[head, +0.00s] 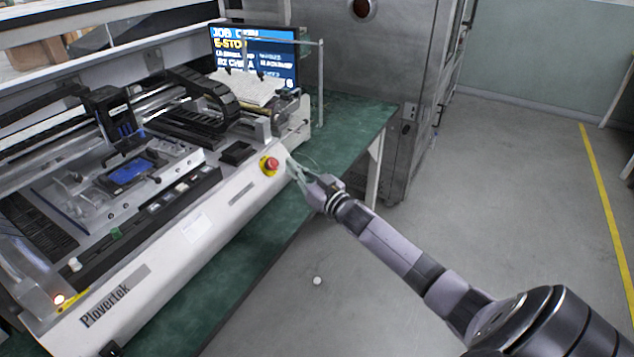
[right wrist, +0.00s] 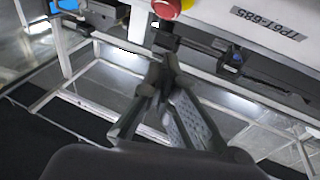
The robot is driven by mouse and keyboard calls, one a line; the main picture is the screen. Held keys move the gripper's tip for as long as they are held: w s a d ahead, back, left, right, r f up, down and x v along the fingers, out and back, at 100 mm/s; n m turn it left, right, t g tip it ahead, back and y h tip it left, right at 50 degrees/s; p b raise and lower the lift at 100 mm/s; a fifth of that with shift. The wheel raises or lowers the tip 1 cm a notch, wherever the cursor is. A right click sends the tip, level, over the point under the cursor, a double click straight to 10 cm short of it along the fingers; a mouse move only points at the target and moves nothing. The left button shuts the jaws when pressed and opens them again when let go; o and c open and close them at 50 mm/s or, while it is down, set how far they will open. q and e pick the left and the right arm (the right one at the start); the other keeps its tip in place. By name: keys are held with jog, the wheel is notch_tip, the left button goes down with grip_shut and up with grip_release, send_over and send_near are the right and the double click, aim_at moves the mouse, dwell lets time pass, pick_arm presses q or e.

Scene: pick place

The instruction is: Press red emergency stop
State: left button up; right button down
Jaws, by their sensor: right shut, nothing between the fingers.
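The red emergency stop button (head: 271,163) sits on a yellow base on the white front panel of the machine (head: 165,235), near its right end. It also shows at the top edge of the right wrist view (right wrist: 168,7), partly cut off. My right gripper (head: 291,165) is just right of the button in the head view, its fingers shut and empty. In the right wrist view its fingertips (right wrist: 162,62) lie below the button in the picture. Some gap shows between fingertips and button there. My left gripper is not in view.
A green table (head: 352,128) bears the machine. A monitor (head: 262,52) stands behind the machine. A grey metal cabinet (head: 395,120) stands to the right of the table. The grey floor (head: 520,170) at the right is open, with a small white round thing (head: 317,281) in front.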

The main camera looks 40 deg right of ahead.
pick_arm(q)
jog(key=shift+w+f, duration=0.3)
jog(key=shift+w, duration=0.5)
pick_arm(e)
jog(key=s+f, duration=0.1)
jog(key=s, duration=0.5)
jog(key=shift+s+d+f, duration=0.15)
jog(key=shift+d, duration=0.25)
jog(key=shift+f, duration=0.1)
